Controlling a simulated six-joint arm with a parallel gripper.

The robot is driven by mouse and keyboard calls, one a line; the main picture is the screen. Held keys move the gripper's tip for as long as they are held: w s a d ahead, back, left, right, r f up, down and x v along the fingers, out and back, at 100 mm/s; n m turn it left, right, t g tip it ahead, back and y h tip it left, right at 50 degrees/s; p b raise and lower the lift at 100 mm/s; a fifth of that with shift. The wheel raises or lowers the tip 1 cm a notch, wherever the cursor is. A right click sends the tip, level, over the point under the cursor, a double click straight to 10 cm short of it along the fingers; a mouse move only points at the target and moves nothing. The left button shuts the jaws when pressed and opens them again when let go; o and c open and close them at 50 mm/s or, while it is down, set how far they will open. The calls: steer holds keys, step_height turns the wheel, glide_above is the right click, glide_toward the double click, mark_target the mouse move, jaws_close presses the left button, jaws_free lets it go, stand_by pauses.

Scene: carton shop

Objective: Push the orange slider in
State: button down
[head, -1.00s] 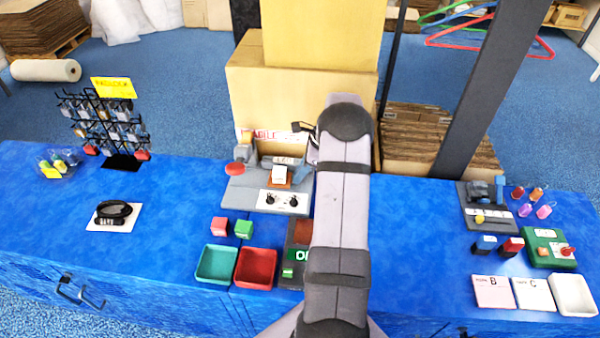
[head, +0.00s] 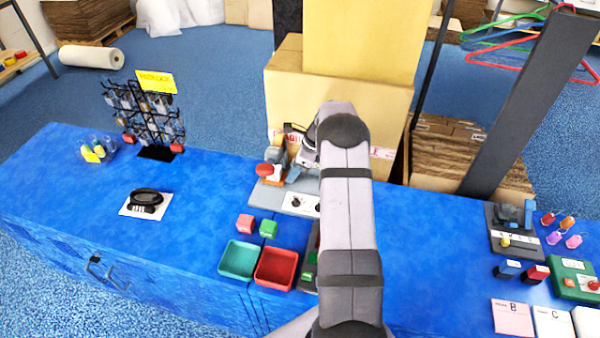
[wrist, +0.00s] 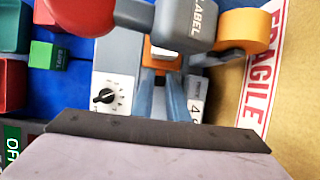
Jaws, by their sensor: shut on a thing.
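The label machine (head: 268,194) stands on the blue bench, left of my arm in the head view. In the wrist view its grey arm (wrist: 185,20) reads "LABEL" and carries a red knob (wrist: 85,12). The orange slider (wrist: 151,50) shows under that arm, partly hidden by it. My gripper (wrist: 162,82) has its two blue-grey fingers at the slider and is shut on it. In the head view my own arm covers much of the machine.
An orange roll (wrist: 242,30) sits beside the slider. A dial (wrist: 104,97) is on the machine's front. A carton with a FRAGILE strip (wrist: 264,75) stands close on the other side. Red and green blocks and a teal tray (head: 240,260) lie in front.

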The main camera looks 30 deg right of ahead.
steer(key=shift+w+a+r, duration=0.1)
steer(key=shift+w+a, duration=0.05)
steer(key=c, duration=1.7)
jaws_free()
steer(key=shift+r, duration=0.1)
steer(key=shift+b+v, duration=0.7)
steer(key=shift+v, duration=2.85)
